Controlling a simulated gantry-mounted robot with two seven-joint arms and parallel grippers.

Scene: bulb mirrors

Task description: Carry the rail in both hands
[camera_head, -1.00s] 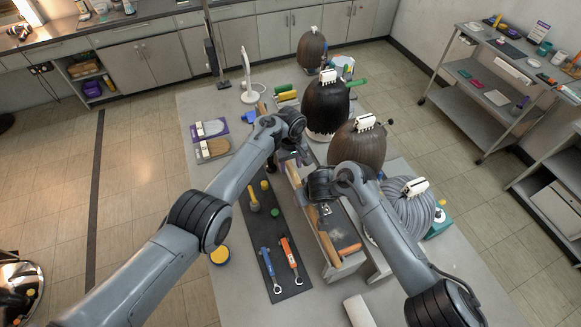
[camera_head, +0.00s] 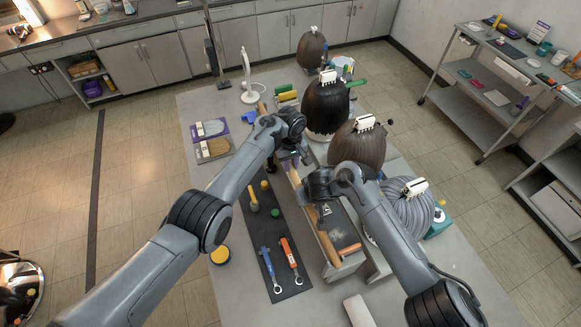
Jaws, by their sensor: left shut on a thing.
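The rail appears to be the long wooden bar (camera_head: 328,248) that runs along the left side of the grey stand in the middle of the table. Its middle is partly hidden by my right arm. My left gripper (camera_head: 293,158) is at its far end, shut, with the fingertips small and partly covered by the wrist. My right gripper (camera_head: 325,208) is over the near half of the bar. Its fingers are mostly hidden under my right forearm, so its grip cannot be made out.
A dark mat (camera_head: 277,232) with a blue wrench (camera_head: 268,264) and an orange wrench (camera_head: 289,258) lies left of the bar. Mannequin heads (camera_head: 326,105) stand behind and right. The table's left front is mostly clear.

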